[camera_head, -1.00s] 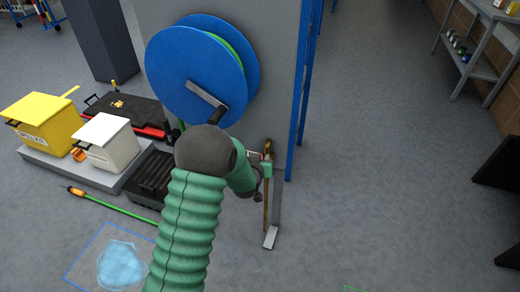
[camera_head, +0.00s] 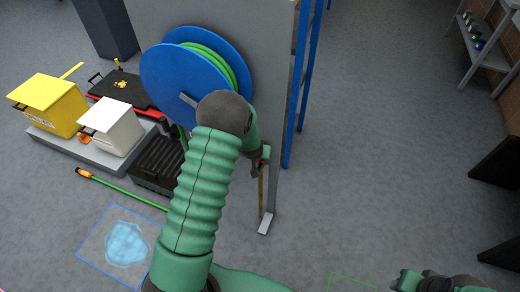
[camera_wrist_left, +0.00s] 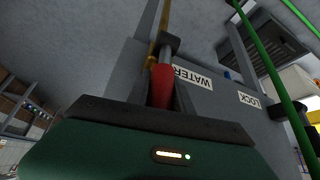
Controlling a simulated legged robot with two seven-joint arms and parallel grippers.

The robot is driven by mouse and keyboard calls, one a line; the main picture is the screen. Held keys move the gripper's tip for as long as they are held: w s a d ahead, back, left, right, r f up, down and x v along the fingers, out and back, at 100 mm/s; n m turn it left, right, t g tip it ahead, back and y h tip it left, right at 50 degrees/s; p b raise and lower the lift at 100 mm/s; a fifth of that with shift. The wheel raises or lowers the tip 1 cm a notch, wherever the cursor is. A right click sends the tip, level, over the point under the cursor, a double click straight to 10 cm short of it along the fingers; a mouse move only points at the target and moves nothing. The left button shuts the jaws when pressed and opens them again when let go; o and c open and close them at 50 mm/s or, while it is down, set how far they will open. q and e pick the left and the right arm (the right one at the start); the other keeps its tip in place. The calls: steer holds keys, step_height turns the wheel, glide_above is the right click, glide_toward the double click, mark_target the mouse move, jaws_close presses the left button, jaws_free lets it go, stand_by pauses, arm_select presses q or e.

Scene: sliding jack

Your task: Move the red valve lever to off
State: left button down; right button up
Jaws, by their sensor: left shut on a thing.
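The red valve lever (camera_wrist_left: 162,88) shows in the left wrist view, between the dark fingers of my left gripper (camera_wrist_left: 160,98), which is shut on it. The lever joins a dark fitting (camera_wrist_left: 169,42) on a brass pipe, beside a white "WATER" label (camera_wrist_left: 193,77). In the head view my left gripper (camera_head: 261,160) is at the edge of the grey panel (camera_head: 272,80), and my arm and wrist hide the lever. Part of my right gripper (camera_head: 435,283) shows at the bottom right; its fingertips are not clear.
A blue hose reel (camera_head: 165,85) hangs on the panel, left of my forearm. A "LOCK" label (camera_wrist_left: 249,100) is right of the "WATER" one. Yellow (camera_head: 55,108) and white (camera_head: 113,130) boxes stand at left. A puddle (camera_head: 127,243) lies on the floor. The floor at right is mostly clear.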

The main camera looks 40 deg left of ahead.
arm_select(q)
steer(key=shift+w+a+r, duration=0.15)
steer(key=shift+w+r, duration=0.1)
steer(key=shift+w, duration=0.1)
steer(key=c, duration=1.5)
jaws_free()
steer(key=shift+c, duration=0.2)
steer(key=o, duration=0.4)
steer(key=shift+w+f, duration=0.1)
steer(key=shift+f, duration=0.2)
steer(key=shift+r, duration=0.1)
steer(key=shift+s+r, duration=0.25)
steer(key=p+v, duration=0.2)
steer(key=v, duration=1.4)
steer(key=shift+p, duration=0.4)
